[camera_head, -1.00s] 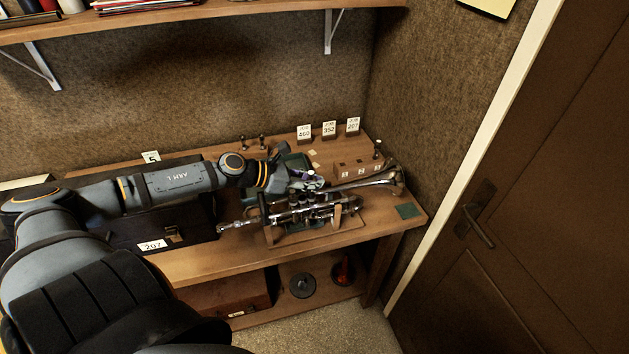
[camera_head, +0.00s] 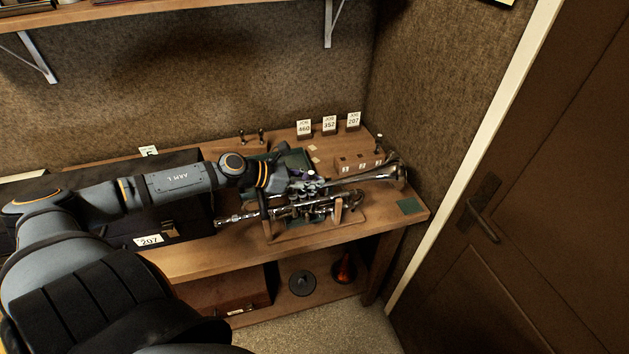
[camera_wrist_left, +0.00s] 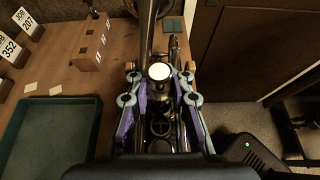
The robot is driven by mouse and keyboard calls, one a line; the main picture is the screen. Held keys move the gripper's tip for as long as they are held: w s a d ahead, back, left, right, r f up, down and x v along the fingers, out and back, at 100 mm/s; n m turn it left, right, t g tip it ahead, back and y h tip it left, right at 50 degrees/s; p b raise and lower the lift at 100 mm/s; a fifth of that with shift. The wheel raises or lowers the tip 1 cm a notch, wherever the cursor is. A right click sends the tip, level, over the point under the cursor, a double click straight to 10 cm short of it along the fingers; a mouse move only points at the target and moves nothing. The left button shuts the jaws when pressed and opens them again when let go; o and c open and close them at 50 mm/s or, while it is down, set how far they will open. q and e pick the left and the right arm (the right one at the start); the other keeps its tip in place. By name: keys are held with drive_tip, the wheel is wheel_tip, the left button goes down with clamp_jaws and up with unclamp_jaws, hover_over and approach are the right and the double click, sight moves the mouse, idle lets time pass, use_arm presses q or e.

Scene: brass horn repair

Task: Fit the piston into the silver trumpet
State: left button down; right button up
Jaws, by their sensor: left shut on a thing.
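The silver trumpet (camera_head: 250,213) lies on its side in a wooden stand (camera_head: 325,228) on the bench, its bell (camera_head: 393,172) toward the right. My left gripper (camera_head: 308,184) is over the trumpet's valves. In the left wrist view, my left gripper (camera_wrist_left: 159,90) is shut on the piston (camera_wrist_left: 159,72), whose round white top shows between the purple-lined fingers. The valve casings (camera_wrist_left: 160,128) show just below it. Whether the piston's lower end is inside a casing is hidden. My right gripper is in neither view.
A wooden block numbered 1 to 3 (camera_head: 360,162) stands behind the bell. Job cards (camera_head: 329,125) stand at the back. A green tray (camera_wrist_left: 48,140) lies beside the gripper. A dark case (camera_head: 190,205) is on the left. A green patch (camera_head: 409,206) marks the right bench end.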

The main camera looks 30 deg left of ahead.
sight(312, 172)
use_arm(q)
drive_tip(key=shift+f+b, duration=0.7)
drive_tip(key=shift+f, duration=0.1)
drive_tip(key=c, duration=1.1)
unclamp_jaws()
wheel_tip(312, 172, up, 10)
drive_tip(key=p, duration=0.9)
drive_tip(key=shift+f, duration=0.25)
drive_tip(key=shift+s+a+f+p, duration=0.15)
drive_tip(key=shift+s+f+p, duration=0.15)
drive_tip(key=shift+f+p, duration=0.05)
drive_tip(key=shift+a+f, duration=0.1)
drive_tip(key=shift+f, duration=0.15)
